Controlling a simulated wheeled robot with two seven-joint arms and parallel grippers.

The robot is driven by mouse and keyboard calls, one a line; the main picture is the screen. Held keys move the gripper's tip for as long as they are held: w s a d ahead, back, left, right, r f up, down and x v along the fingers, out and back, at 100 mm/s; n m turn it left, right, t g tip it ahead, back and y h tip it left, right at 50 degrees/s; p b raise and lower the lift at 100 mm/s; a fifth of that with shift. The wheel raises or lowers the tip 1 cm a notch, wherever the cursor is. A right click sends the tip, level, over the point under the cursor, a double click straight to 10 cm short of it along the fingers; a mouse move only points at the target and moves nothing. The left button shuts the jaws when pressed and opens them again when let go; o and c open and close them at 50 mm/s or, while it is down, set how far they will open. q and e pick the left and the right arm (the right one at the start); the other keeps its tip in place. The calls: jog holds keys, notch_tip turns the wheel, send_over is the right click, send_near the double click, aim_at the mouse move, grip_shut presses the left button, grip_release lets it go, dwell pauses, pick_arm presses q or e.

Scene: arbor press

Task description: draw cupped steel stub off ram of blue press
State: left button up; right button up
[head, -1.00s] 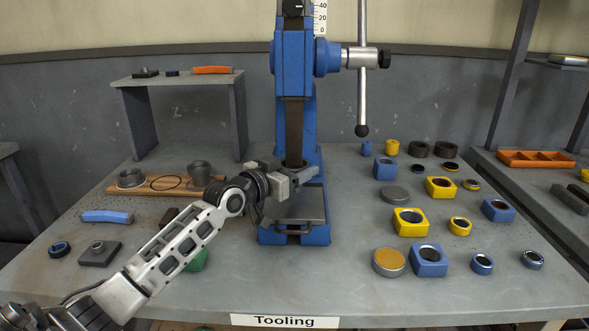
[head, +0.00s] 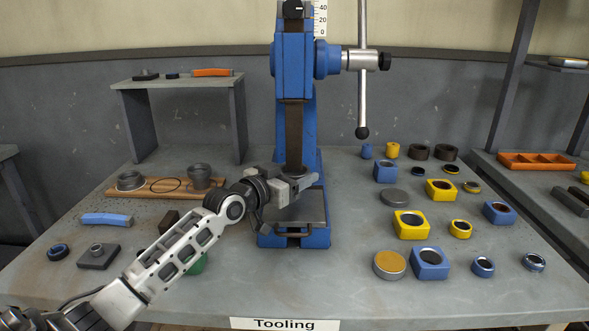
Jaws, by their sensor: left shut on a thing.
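The blue press (head: 294,66) stands at the middle back of the bench. Its dark ram (head: 294,128) hangs straight down from the head. The cupped steel stub (head: 294,170) shows as a grey rim at the ram's lower end; most of it is hidden by my gripper. I cannot tell whether stub and ram still touch. My left gripper (head: 302,184) reaches in from the left, below the ram and above the press base (head: 293,229), and is shut on the stub. My right gripper is out of view.
On the right lie several blue and yellow blocks (head: 410,224) and rings. On the left are a wooden board (head: 152,192) with steel cups, a blue-handled tool (head: 106,219) and a small raised shelf (head: 180,80). The press lever (head: 362,90) hangs at the right.

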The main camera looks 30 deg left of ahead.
pick_arm(q)
jog(key=shift+s+d+r+p, duration=0.1)
jog(key=shift+s+d+p, duration=0.35)
jog(key=shift+s+p, duration=0.35)
jog(key=shift+s+d+r+p, duration=0.1)
jog(key=shift+s+d+p, duration=0.35)
jog(key=shift+s+p, duration=0.3)
jog(key=shift+s+d+r+p, duration=0.1)
jog(key=shift+s+d+p, duration=0.35)
jog(key=shift+s+p, duration=0.35)
jog(key=shift+s+d+f, duration=0.2)
jog(key=shift+s+d, duration=0.4)
jog(key=shift+s, duration=0.3)
jog(key=shift+s+d, duration=0.45)
jog(key=shift+s, duration=0.25)
jog(key=shift+s+d, duration=0.4)
jog(key=shift+s, duration=0.3)
